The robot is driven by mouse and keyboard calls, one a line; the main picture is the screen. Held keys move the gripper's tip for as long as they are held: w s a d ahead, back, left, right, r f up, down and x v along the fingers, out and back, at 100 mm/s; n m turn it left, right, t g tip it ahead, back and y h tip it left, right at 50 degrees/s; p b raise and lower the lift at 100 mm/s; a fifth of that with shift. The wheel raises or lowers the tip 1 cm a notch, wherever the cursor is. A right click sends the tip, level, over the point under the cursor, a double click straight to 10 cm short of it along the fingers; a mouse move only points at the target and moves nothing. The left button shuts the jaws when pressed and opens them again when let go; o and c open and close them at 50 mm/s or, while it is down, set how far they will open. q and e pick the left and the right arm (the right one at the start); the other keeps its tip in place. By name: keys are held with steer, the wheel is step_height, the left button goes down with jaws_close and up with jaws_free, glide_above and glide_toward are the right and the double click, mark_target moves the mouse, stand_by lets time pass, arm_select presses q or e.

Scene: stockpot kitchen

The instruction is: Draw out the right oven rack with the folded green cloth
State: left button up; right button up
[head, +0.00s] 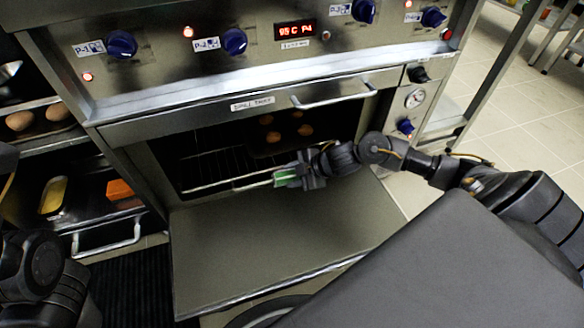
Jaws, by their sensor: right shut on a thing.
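The oven (250,105) stands ahead with its door (260,235) folded down flat toward me. A wire oven rack (213,168) shows inside the cavity, its front bar near the opening. A dark tray with several round brown pieces (273,137) sits in the right part of the cavity. My right gripper (284,178) is at the rack's front edge, shut on the folded green cloth (285,176). Whether the cloth wraps the rack's bar is too small to tell. My left arm shows at the lower left; its gripper is out of the picture.
A shelf unit at the left holds potatoes (38,120), a yellow item (54,194) and an orange block (119,189). Knobs and a red display (295,29) line the oven's top panel. A dark flat surface (440,265) fills the lower right. Tiled floor (530,130) is clear at the right.

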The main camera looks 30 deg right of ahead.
steer(key=shift+s, duration=0.3)
steer(key=shift+s+a, duration=0.1)
steer(key=shift+s+a+p, duration=0.25)
steer(key=shift+s+p, duration=0.2)
steer(key=shift+s, duration=0.5)
steer(key=shift+s+a+p, duration=0.25)
steer(key=shift+s+p, duration=0.15)
steer(key=shift+s, duration=0.5)
steer(key=shift+s+a+p, duration=0.25)
steer(key=shift+s+p, duration=0.2)
steer(key=shift+s, duration=0.6)
steer(key=shift+s+a+p, duration=0.25)
steer(key=shift+s, duration=0.7)
steer(key=shift+s+a+p, duration=0.25)
steer(key=shift+s, duration=0.7)
steer(key=shift+s+a+p, duration=0.25)
steer(key=shift+s, duration=0.7)
